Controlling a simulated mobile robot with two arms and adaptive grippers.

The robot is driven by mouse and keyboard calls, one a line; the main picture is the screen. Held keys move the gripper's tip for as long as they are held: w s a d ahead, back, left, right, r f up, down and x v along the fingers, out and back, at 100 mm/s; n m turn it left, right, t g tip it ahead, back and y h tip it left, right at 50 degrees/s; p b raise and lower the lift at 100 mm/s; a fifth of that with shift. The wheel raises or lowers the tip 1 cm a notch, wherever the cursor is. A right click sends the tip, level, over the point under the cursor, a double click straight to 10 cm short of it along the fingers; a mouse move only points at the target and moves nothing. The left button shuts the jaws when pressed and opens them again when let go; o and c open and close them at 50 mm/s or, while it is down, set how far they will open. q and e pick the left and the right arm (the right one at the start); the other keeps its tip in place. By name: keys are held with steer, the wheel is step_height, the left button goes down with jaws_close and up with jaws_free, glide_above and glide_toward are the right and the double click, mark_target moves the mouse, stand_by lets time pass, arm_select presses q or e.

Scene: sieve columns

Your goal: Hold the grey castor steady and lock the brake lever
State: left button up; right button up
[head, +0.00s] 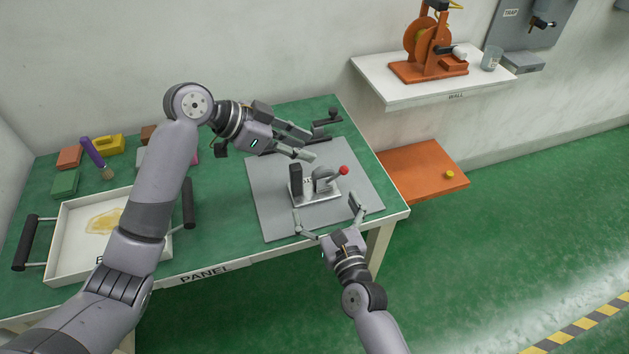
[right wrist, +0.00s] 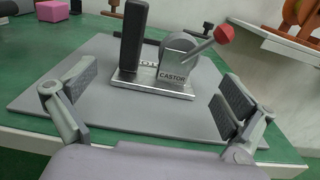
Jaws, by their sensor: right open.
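The grey castor (head: 322,178) stands on a silver base plate on the grey mat. In the right wrist view the castor (right wrist: 180,62) has a lettered plate, and a dark upright block (right wrist: 132,42) stands at its left. The brake lever (right wrist: 202,45) slants up to the right from the castor and ends in a red knob (right wrist: 224,33). My left gripper (head: 312,146) is above and behind the castor, apart from it, its fingers spread and empty. My right gripper (head: 327,206) is open in front of the castor, its fingers spread to either side and touching nothing.
The grey mat (head: 268,210) lies on the green table (head: 222,246). A dark clamp-like fixture (head: 327,118) is at the mat's back edge. A white tray (head: 65,246) and several small blocks are at the left. A white wall shelf (head: 400,98) holds an orange machine (head: 427,48).

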mark_target(313, 190)
steer(key=x, duration=0.8)
steer(key=shift+w, duration=0.2)
steer(key=shift+c, duration=0.4)
steer(key=shift+f, duration=0.1)
steer(key=c, duration=1.1)
steer(key=shift+c, duration=0.2)
